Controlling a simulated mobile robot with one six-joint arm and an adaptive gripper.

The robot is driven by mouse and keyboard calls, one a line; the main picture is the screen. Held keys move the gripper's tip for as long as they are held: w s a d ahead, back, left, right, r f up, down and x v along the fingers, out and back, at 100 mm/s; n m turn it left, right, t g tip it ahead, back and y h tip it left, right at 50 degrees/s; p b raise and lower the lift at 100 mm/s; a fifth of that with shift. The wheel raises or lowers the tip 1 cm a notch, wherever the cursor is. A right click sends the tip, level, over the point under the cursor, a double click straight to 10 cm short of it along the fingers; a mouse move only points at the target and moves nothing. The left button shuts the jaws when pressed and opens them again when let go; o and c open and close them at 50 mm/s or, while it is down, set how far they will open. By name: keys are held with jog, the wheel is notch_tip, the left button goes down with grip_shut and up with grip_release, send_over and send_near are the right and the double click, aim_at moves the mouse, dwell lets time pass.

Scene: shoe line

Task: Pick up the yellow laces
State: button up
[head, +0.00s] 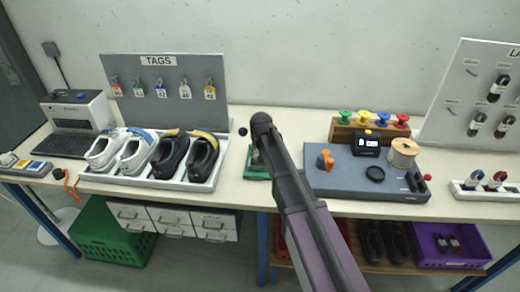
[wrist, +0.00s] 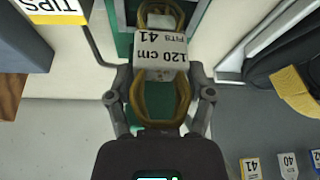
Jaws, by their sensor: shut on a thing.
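The yellow laces (wrist: 160,103) are a looped, dull-yellow bundle with a white paper band (wrist: 161,50) that reads "120 cm FITS 41". They show in the wrist view between the two fingers of my gripper (wrist: 160,82), which is shut on them. A green surface (wrist: 124,45) shows behind the bundle. In the head view my arm reaches over the middle of the bench, and a green tray (head: 256,172) shows just left of it. The laces and fingertips are hidden there behind the arm.
A white tray (head: 88,175) with white and black shoes stands left of my arm. A grey console (head: 330,182) with an orange knob and a spool stands right. Behind are a TAGS board (head: 198,95) and a wooden rack (head: 345,132) of coloured spools.

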jog(key=shift+r+p, duration=0.65)
jog(key=shift+r, duration=0.3)
jog(key=s+d+r+p, duration=0.1)
jog(key=s+d, duration=0.2)
jog(key=s, duration=0.4)
jog(key=s+d+r+p, duration=0.1)
jog(key=s+d, duration=0.1)
jog(key=s, duration=0.6)
jog(key=shift+d, duration=0.4)
jog(key=shift+s, duration=0.1)
